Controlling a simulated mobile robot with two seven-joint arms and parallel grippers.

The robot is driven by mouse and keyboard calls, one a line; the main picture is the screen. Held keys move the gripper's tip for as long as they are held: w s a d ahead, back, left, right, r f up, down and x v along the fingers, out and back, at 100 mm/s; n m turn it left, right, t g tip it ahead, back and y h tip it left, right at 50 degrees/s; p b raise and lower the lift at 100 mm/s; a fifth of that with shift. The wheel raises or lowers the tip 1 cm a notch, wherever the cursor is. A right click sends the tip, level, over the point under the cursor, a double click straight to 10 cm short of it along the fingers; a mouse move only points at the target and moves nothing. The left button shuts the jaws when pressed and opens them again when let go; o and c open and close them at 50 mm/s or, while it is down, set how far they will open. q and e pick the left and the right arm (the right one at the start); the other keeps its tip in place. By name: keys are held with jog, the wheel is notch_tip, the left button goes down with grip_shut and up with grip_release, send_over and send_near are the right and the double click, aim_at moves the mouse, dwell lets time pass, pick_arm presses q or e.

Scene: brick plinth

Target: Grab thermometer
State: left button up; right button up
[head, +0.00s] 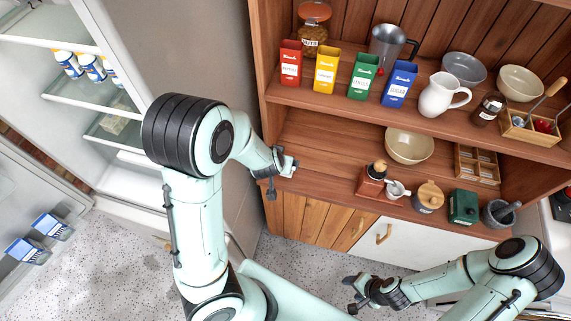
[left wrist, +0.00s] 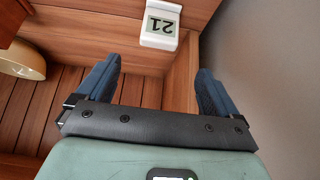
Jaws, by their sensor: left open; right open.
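The thermometer (left wrist: 160,26) is a small white block with a dark "21" that reads upside down. It shows at the top of the left wrist view, against the wooden cabinet near its side panel. I cannot make it out in the head view. My left gripper (left wrist: 160,66) is open, with its two blue-padded fingers apart and nothing between them. The thermometer lies beyond the fingertips, between them sideways in the picture. In the head view, my left gripper (head: 281,178) is at the cabinet's left edge. My right gripper (head: 352,294) is open and empty, low before the white drawer.
The upper shelf (head: 345,96) holds colored boxes, a white pitcher (head: 440,96) and bowls. The lower shelf holds a cream bowl (head: 409,145), a grinder (head: 372,180) and a mortar (head: 498,213). An open fridge (head: 75,95) stands left. Speckled floor lies below.

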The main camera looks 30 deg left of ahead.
pick_arm(q)
jog(key=b+x, duration=0.3)
jog(key=x, duration=0.7)
jog(key=shift+d+f, duration=0.15)
jog(key=shift+f, duration=0.2)
jog(key=shift+w+f, duration=0.25)
jog(key=shift+f, duration=0.15)
jog(key=c, duration=1.1)
pick_arm(e)
jog(key=shift+g, duration=0.3)
jog(key=s+f, duration=0.4)
